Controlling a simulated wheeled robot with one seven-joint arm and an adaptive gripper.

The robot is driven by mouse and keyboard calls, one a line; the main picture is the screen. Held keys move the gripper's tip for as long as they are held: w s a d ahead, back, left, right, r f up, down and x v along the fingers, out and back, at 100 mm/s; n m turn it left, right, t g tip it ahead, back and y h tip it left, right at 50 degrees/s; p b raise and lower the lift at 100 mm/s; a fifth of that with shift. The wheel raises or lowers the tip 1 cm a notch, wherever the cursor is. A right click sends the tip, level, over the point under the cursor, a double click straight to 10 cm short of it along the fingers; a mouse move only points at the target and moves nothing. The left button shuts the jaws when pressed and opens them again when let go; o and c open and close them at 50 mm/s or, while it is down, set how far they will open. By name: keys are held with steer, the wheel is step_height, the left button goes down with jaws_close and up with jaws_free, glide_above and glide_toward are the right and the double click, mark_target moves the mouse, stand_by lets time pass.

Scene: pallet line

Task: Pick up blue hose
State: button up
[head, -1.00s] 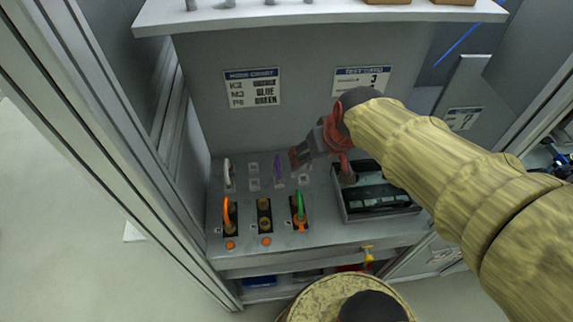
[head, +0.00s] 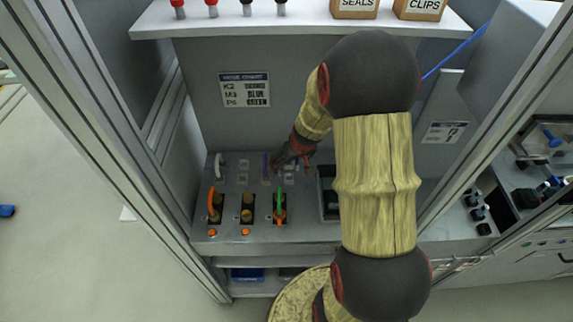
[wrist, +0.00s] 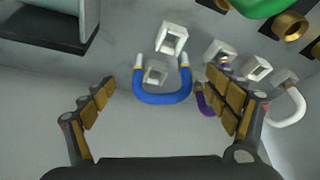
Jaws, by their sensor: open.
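The blue hose (wrist: 163,98) is a short U-shaped loop with pale ends and yellow bands in the wrist view. It stands by small white square sockets, roughly midway between my fingers and a little ahead of them. My gripper (wrist: 168,115) is open, with a finger on each side of the picture and nothing between them touching the hose. In the head view my gripper (head: 290,158) is low over the back of the panel, beside the purple hose (head: 266,164). The blue hose is hidden there by my gripper.
The purple hose (wrist: 204,100) is close to my right finger in the wrist view. A white hose (wrist: 291,106) lies farther right. Orange (head: 213,203) and green (head: 280,204) hoses stand in front sockets. A hose chart (head: 245,90) hangs behind, under a shelf (head: 310,25).

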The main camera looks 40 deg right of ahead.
steer(key=b+x, duration=0.1)
steer(key=x, duration=0.4)
steer(key=shift+s+a, duration=0.15)
steer(key=c, duration=1.2)
steer(key=shift+c, duration=0.4)
